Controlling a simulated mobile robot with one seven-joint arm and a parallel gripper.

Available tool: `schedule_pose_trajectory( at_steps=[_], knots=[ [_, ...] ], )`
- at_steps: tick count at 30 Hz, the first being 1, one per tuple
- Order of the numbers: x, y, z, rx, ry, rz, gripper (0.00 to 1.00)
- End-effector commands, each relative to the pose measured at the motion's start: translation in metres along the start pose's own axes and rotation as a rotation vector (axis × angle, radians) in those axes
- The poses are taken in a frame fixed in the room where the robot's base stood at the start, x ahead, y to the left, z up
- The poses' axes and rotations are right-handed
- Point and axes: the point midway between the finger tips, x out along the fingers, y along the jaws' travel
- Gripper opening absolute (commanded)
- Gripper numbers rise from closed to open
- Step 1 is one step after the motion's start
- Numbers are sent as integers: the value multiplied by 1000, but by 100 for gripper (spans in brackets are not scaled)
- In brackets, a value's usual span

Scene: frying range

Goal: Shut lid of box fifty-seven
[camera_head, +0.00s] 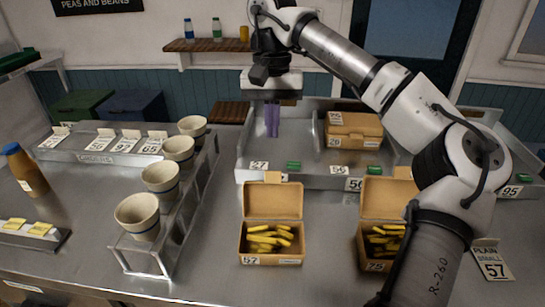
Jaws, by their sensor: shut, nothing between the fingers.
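A brown card box (271,244) stands open on the steel counter, with yellow chips inside. Its small front label seems to read 57, though the print is small. Its lid (272,200) stands up at the back edge, with a tab on top. My gripper (272,134) hangs above the back tray, behind and above this box, apart from its lid. Its purple fingers point down and are together, with nothing held. A second open box (385,245), seemingly labelled 75, stands to the right with chips inside; my arm hides part of it.
Closed boxes (353,132) are stacked in the back metal tray (320,182). Several cups (138,217) stand in a rack on the left. A bottle (26,170) stands at far left. The counter before the boxes is clear.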

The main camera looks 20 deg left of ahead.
Motion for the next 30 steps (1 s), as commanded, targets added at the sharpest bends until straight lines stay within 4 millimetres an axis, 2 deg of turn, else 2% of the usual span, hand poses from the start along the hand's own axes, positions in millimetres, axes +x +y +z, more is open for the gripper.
schedule_pose_trajectory(
  at_steps=[11,13,19,30],
  knots=[
    [79,-1,1,-1,-3,-3,0],
    [69,-1,14,-3,1,-3,0],
    [64,-1,34,-1,1,-3,0],
    [64,-2,38,-1,0,-4,0]
  ],
)
